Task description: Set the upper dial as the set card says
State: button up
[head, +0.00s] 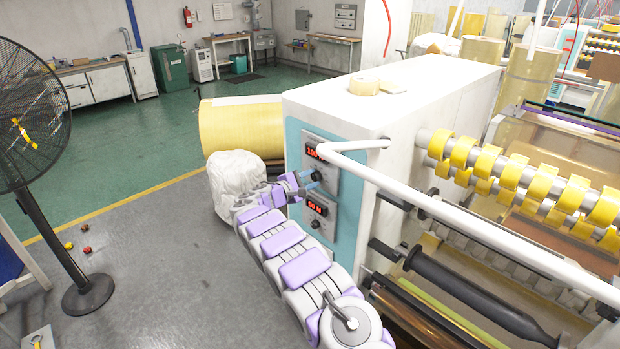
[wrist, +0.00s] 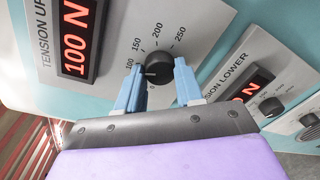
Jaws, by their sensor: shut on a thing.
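The upper dial is a black knob (wrist: 159,68) on a grey panel marked TENSION UPPER, with a scale whose numbers run up to 250. Its red display (wrist: 76,38) reads 100 N, and the knob's white mark points left, toward the low end of the scale near 100. My gripper (wrist: 158,82) is shut on the knob, with one blue finger on each side. In the head view my gripper (head: 308,181) reaches the panel on the machine's pale blue face. I cannot make out a set card in either view.
A TENSION LOWER panel with a display (wrist: 247,92) and its own knob (wrist: 271,106) sits close to the right. A white pipe (head: 470,225) runs across the machine front near the panels. A white-covered bundle (head: 233,178) and a fan (head: 45,130) stand to the left.

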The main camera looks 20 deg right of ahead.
jog(key=shift+f, duration=0.3)
jog(key=o, duration=0.8)
jog(key=shift+w, duration=0.15)
jog(key=shift+o, duration=1.2)
jog(key=shift+r, duration=0.2)
jog(key=shift+a, duration=0.15)
jog(key=v, duration=1.7)
jog(key=shift+a, duration=0.15)
